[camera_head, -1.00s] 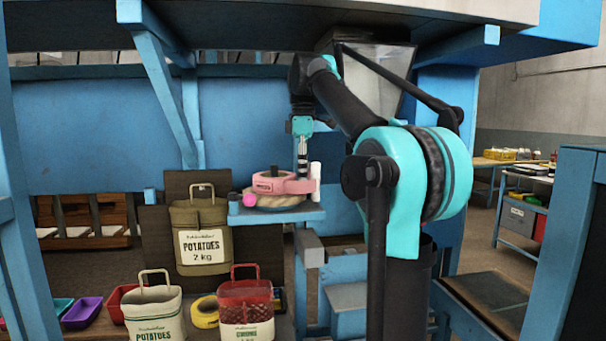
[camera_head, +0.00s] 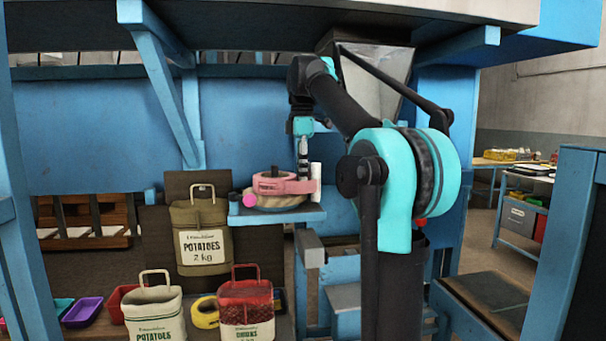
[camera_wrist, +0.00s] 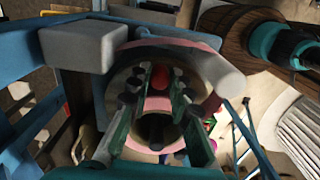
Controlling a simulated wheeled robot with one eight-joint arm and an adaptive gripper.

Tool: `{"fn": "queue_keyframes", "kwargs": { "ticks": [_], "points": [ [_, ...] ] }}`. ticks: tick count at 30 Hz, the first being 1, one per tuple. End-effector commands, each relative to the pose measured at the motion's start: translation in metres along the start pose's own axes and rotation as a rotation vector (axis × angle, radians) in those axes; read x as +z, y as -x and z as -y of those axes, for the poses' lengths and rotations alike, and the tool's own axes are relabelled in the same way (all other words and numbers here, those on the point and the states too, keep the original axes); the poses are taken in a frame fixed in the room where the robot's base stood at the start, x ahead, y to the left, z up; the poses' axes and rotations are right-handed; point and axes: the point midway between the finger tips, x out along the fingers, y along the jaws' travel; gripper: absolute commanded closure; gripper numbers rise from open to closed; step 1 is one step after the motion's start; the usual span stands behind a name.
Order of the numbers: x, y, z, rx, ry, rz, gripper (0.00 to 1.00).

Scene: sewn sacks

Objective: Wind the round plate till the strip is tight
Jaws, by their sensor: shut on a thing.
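A pink ball (camera_head: 250,200) sits at the shelf's (camera_head: 290,217) left edge. A grey block (camera_wrist: 84,46) is close by in the wrist view. Below stand a brown potato sack (camera_head: 202,225), a pale sack (camera_head: 153,308) and a red sack (camera_head: 245,300). A blue beam runs overhead.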

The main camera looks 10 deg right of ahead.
Motion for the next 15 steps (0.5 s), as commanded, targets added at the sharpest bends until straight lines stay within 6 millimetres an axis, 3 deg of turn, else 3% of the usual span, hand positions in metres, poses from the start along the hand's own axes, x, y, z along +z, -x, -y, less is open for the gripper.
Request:
{"fn": "queue_keyframes", "kwargs": {
  "ticks": [15],
  "points": [
    [-0.005,0.000,-0.019,0.000,0.254,0.003,1.00]
  ]
}}
